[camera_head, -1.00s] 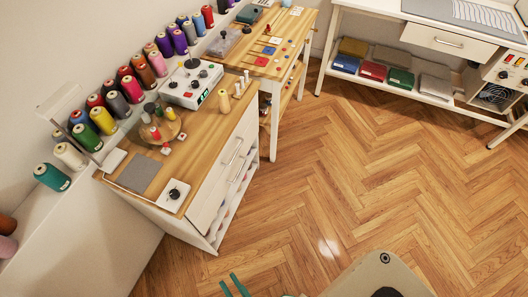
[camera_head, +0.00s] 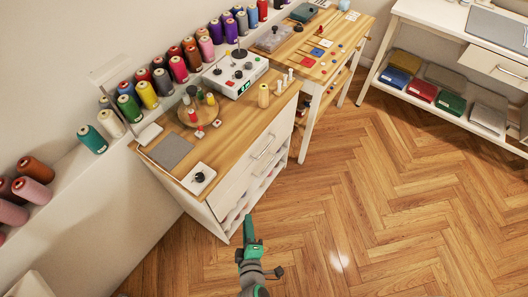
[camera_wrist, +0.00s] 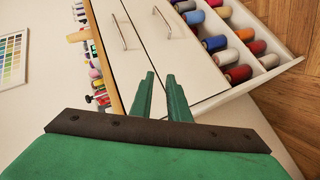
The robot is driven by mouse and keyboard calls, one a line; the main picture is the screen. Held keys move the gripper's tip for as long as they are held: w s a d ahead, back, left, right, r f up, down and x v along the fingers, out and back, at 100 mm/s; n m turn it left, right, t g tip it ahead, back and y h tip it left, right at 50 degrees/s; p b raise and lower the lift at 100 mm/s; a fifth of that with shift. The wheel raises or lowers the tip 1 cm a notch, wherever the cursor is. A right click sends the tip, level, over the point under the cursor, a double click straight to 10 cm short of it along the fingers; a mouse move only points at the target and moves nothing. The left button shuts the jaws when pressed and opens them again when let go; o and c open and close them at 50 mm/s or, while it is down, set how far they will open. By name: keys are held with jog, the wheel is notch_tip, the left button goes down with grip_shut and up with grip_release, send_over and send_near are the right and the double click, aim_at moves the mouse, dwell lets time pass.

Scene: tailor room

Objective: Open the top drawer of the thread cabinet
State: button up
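The thread cabinet (camera_head: 232,189) is white with a wooden top and stands left of centre in the head view. Its top drawer handle (camera_head: 263,147) is a metal bar just under the wooden top, with a second handle below it. Both drawers look shut. In the wrist view the cabinet is turned sideways: the top drawer handle (camera_wrist: 119,32) is on the left, the lower handle (camera_wrist: 162,22) to its right. My green gripper (camera_head: 249,216) is in front of and below the drawer fronts. Its fingers (camera_wrist: 161,76) are apart with a narrow, empty gap, touching neither handle.
Open compartments of coloured thread spools (camera_wrist: 238,74) lie below the drawers. The cabinet top holds a control box (camera_head: 235,75), a round wooden spool stand (camera_head: 198,113) and a grey mat (camera_head: 165,151). A wooden table (camera_head: 325,55) stands beyond. The wooden floor (camera_head: 380,200) to the right is clear.

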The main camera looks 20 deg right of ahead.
jog(key=w+d+n+h, duration=0.3)
jog(key=w+d+n, duration=0.1)
jog(key=w, duration=0.6)
jog(key=n+h, duration=0.2)
jog(key=h, duration=0.1)
send_near(264, 152)
jog(key=x, duration=1)
jog(key=shift+w+f, duration=0.15)
jog(key=shift+f, duration=0.05)
jog(key=shift+c, duration=0.2)
grip_shut()
